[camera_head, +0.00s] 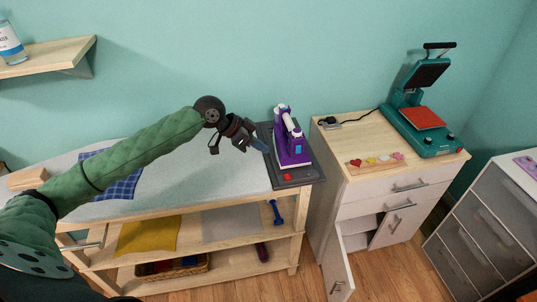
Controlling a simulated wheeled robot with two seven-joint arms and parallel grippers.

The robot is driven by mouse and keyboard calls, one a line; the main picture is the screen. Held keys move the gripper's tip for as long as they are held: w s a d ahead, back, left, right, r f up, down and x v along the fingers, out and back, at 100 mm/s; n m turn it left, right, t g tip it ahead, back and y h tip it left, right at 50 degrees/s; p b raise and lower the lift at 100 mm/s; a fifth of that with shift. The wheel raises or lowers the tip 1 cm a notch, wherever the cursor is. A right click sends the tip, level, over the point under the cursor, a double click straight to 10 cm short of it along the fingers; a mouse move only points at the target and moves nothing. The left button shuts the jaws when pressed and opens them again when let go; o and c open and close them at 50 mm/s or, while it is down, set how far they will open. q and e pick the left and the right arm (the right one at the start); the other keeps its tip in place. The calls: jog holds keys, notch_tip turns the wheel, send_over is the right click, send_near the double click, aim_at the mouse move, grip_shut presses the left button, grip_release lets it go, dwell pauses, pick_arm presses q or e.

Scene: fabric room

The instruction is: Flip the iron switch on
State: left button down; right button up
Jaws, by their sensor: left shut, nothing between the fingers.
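The purple and white iron (289,140) stands on a dark grey base (311,175) at the right end of the ironing table. A small red button or switch (287,177) shows at the front of that base; whether it is on or off is too small to tell. My left gripper (264,147) reaches in from the left and is shut and empty. Its fingertips are just left of the iron, over the base's left edge; I cannot tell whether they touch anything. My right gripper is not in view.
The padded table (190,180) holds a blue checked cloth (122,188), partly behind my left arm. To the right, a wooden cabinet (355,190) carries a teal heat press (425,115), and its lower door (337,262) hangs open. Drawers (480,220) stand at far right.

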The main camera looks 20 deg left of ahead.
pick_arm(q)
jog(key=shift+s+a+r, duration=0.15)
jog(key=shift+a+r, duration=0.1)
jog(key=shift+r, duration=0.1)
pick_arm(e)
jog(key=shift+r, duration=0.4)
